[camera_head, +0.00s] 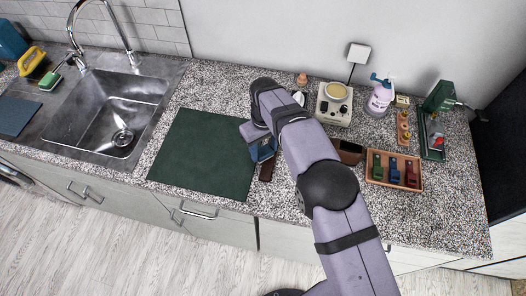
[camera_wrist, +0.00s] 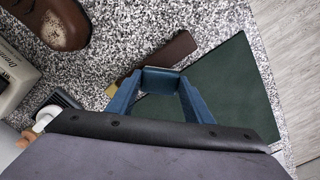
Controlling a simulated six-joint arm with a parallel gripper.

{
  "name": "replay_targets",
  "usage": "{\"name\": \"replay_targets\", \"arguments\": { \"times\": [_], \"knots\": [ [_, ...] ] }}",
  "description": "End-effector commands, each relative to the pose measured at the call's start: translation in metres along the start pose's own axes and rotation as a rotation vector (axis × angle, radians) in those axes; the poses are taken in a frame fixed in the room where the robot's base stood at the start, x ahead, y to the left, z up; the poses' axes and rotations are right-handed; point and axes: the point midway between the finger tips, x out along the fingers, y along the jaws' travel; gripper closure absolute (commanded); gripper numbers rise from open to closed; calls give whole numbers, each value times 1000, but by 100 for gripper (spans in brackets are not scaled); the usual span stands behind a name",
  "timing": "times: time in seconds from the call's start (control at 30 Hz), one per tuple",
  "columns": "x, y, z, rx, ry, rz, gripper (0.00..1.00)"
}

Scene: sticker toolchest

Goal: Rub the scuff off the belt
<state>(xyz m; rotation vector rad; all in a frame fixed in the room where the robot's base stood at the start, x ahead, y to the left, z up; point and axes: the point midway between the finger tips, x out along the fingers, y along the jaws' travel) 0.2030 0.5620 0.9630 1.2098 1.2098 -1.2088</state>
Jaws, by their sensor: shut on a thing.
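The brown belt (camera_wrist: 178,50) shows in the wrist view as a short flat strip with a brass-coloured part near its left end, just beyond my gripper. In the head view the belt (camera_head: 267,171) lies beside the green mat, partly hidden by my gripper. My gripper (camera_wrist: 161,90), with blue fingers, is shut on a small dark blue block (camera_wrist: 160,80) with a pale edge. In the head view my gripper (camera_head: 263,151) is over the mat's right edge, close to the belt. I cannot tell whether the block touches the belt. No scuff can be made out.
The green mat (camera_head: 200,155) is bare. To the right are a brown leather shoe (camera_wrist: 55,22), a wooden tray (camera_head: 412,184) with coloured items, a cream device (camera_head: 334,112) and a spray bottle (camera_head: 380,98). A sink (camera_head: 105,115) is at left.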

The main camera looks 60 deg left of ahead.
Motion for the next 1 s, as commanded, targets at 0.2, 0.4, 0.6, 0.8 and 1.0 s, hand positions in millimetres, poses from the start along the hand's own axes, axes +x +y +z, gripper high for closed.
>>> {"name": "replay_targets", "arguments": {
  "times": [0.2, 0.4, 0.6, 0.8, 1.0],
  "knots": [
    [1, 11, 12, 1, -4, 0, 78],
    [0, 21, 22, 1, -4, 0, 78],
    [3, 31, 21, 1, -2, 1, 78],
    [1, 36, 11, -2, -1, 1, 78],
    [2, 22, -2, -2, -2, 0, 78]
  ]
}}
